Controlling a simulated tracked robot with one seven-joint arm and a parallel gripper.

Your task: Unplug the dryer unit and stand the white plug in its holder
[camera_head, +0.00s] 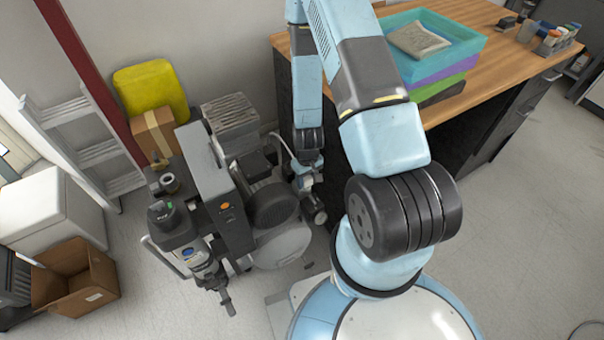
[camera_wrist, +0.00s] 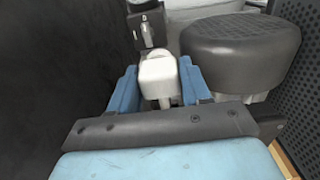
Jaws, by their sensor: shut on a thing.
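My gripper (camera_wrist: 157,84) is shut on the white plug (camera_wrist: 158,70), with one blue finger on each side of it. In the head view my gripper (camera_head: 306,182) hangs low between the compressor unit (camera_head: 274,205) and the dark side of the bench. Behind the plug in the wrist view is a dark block with a grey fitting (camera_wrist: 146,30). I cannot tell whether the plug is seated in anything, as its far end is hidden. A white cord (camera_head: 284,146) shows near my gripper. I cannot make out the plug holder or which part is the dryer unit.
A round dark cover (camera_wrist: 240,50) stands close right of the plug. The wooden bench (camera_head: 462,106) carries a teal tray (camera_head: 462,50). A cardboard box (camera_head: 92,300), a yellow container (camera_head: 150,86) and a ladder (camera_head: 85,130) are at the left.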

